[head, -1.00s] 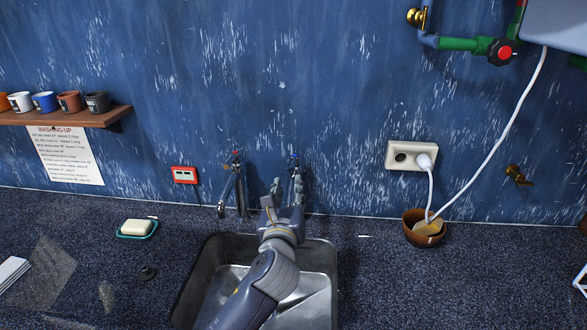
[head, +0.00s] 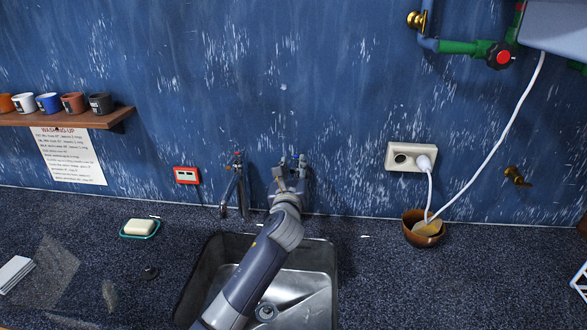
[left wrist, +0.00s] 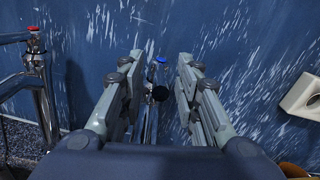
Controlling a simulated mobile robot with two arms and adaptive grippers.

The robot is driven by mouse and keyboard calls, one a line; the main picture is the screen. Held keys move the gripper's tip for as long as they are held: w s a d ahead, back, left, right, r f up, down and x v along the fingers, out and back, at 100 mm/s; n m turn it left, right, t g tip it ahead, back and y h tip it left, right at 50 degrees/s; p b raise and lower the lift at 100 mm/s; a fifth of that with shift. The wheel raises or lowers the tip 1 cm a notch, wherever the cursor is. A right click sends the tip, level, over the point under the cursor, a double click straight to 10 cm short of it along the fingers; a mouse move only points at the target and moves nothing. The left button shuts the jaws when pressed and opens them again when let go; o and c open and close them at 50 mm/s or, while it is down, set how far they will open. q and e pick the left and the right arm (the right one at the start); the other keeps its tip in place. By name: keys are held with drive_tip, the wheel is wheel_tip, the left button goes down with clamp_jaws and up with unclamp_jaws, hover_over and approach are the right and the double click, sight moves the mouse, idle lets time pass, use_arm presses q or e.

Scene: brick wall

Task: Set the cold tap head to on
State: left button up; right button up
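The cold tap, with a blue-topped head (left wrist: 161,60), stands by the wall in the left wrist view. A dark round knob (left wrist: 160,93) shows just below the blue top; I cannot tell if it belongs to the head. My left gripper (head: 292,166) is open, and its fingers (left wrist: 158,75) stand on either side of the tap head with visible gaps. In the head view the gripper mostly hides this tap. The other tap (head: 238,185), with a red top (left wrist: 34,29), stands to its left. My right gripper is not in view.
A metal sink (head: 315,262) lies below my left arm. A red-framed socket (head: 186,175) and white socket (head: 411,157) are on the wall. A soap dish (head: 139,230) and brown bowl (head: 424,229) stand on the counter, which is otherwise fairly clear around the sink.

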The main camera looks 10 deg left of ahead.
use_arm(q)
drive_tip(key=shift+c, duration=1.1)
clamp_jaws()
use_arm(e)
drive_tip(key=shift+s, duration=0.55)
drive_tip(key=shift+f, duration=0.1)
